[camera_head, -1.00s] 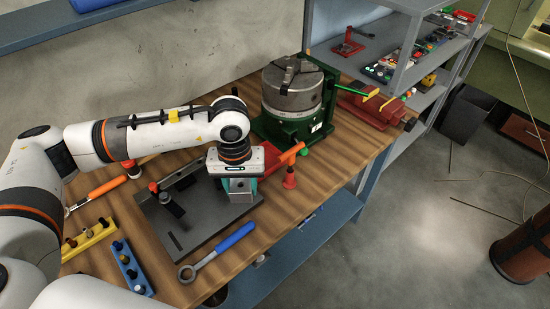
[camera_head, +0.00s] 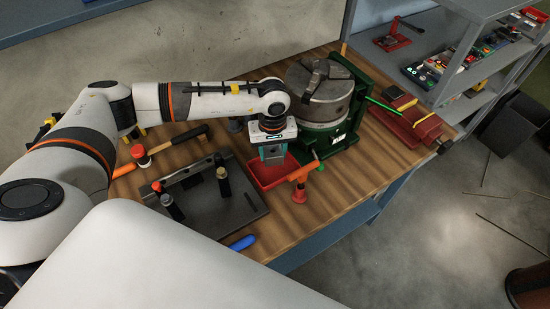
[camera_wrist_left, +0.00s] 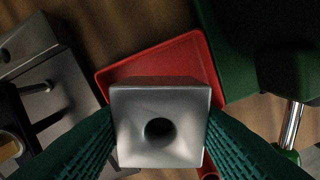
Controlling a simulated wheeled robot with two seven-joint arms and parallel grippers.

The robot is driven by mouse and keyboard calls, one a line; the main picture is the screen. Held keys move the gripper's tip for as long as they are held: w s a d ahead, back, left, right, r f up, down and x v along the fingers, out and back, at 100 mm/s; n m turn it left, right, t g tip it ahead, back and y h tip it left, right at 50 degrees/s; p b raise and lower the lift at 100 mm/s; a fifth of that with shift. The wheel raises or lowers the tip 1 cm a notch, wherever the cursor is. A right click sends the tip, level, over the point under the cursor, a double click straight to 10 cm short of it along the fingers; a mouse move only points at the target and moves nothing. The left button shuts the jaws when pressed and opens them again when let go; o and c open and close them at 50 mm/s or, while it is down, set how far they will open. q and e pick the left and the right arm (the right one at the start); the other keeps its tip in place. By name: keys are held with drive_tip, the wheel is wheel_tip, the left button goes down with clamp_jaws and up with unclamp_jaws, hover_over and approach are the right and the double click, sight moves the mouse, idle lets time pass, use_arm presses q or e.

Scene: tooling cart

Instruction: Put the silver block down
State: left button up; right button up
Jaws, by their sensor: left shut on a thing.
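My left gripper (camera_head: 272,154) is shut on the silver block. In the left wrist view, the silver block (camera_wrist_left: 185,142) is a squarish metal piece with a dark round hole, held between the two green ribbed fingers (camera_wrist_left: 75,145). A shallow red tray (camera_head: 268,181) lies under and around the block in view. It also shows behind the block in the left wrist view (camera_wrist_left: 150,65). The block appears to be above the tray, but I cannot tell how large the gap is. My right gripper is not in view.
A green stand with a grey chuck (camera_head: 318,98) is close behind and right of the gripper. A dark fixture plate (camera_head: 235,210) with upright posts lies left of the tray.

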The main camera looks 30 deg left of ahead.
sight(273, 170)
use_arm(q)
drive_tip(key=shift+s+f, duration=0.1)
drive_tip(key=shift+f, duration=0.85)
drive_tip(key=f, duration=0.1)
drive_tip(key=f+p, duration=0.1)
drive_tip(key=f, duration=0.2)
drive_tip(key=shift+w, duration=0.25)
drive_tip(key=shift+f, duration=0.2)
drive_tip(key=o, duration=1.1)
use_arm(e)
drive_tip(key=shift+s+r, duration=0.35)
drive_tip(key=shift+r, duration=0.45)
use_arm(q)
drive_tip(key=shift+r, duration=0.1)
